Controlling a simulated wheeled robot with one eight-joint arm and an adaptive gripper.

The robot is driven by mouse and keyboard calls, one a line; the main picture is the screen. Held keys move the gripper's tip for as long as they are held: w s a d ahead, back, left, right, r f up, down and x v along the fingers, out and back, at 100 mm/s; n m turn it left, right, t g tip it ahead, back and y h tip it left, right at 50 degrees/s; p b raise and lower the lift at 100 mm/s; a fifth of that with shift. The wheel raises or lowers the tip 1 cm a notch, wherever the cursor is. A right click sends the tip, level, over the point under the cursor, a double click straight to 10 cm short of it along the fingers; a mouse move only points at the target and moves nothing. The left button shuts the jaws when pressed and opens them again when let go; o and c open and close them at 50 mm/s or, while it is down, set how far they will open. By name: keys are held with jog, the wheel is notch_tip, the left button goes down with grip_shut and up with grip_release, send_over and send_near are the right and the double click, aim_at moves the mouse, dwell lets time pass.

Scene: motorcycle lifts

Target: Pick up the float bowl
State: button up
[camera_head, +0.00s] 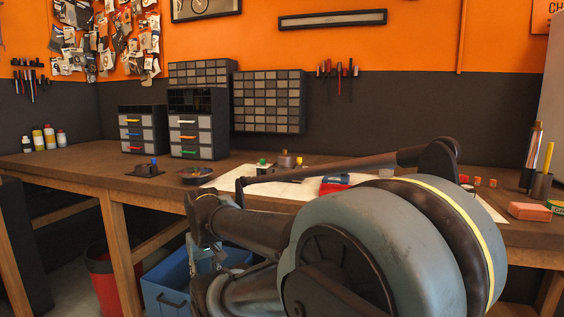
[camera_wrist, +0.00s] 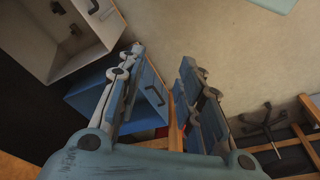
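I cannot tell for certain which piece is the float bowl. Several small parts sit on a white sheet (camera_head: 232,182) on the workbench, among them a small brownish metallic part (camera_head: 285,160) and a small green-topped part (camera_head: 262,163). A dark round dish (camera_head: 195,174) stands on the bench left of them. My gripper (camera_wrist: 160,75) is open and empty in the wrist view, its two fingers well apart. In the head view it hangs low in front of the bench, partly hidden by my arm. The wrist view shows no float bowl.
The wooden workbench (camera_head: 75,160) carries drawer cabinets (camera_head: 197,130) at the back, bottles (camera_head: 45,138) at left and an orange box (camera_head: 529,211) at right. A blue bin (camera_head: 168,288) and a red bin (camera_head: 104,280) stand below. My arm hides the bench's middle front.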

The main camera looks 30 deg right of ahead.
jog(key=o, duration=0.4)
jog(key=shift+s+r, duration=0.2)
jog(key=shift+o, duration=0.9)
jog(key=w+d+r, duration=0.3)
jog(key=w+r, duration=0.1)
jog(key=r, duration=0.4)
jog(key=w+d+r+n, duration=0.1)
jog(key=w+d+r, duration=0.2)
jog(key=w+r, duration=0.2)
notch_tip(320, 180, up, 3)
jog(key=shift+r+g, duration=0.15)
jog(key=shift+g, duration=0.15)
notch_tip(320, 180, up, 27)
jog(key=n+g, duration=0.2)
jog(key=n, duration=0.2)
send_over(285, 155)
jog(key=f, duration=1.1)
jog(key=w+f, duration=0.1)
jog(key=f, duration=0.4)
jog(key=shift+d+f, duration=0.15)
jog(key=shift+d, duration=0.05)
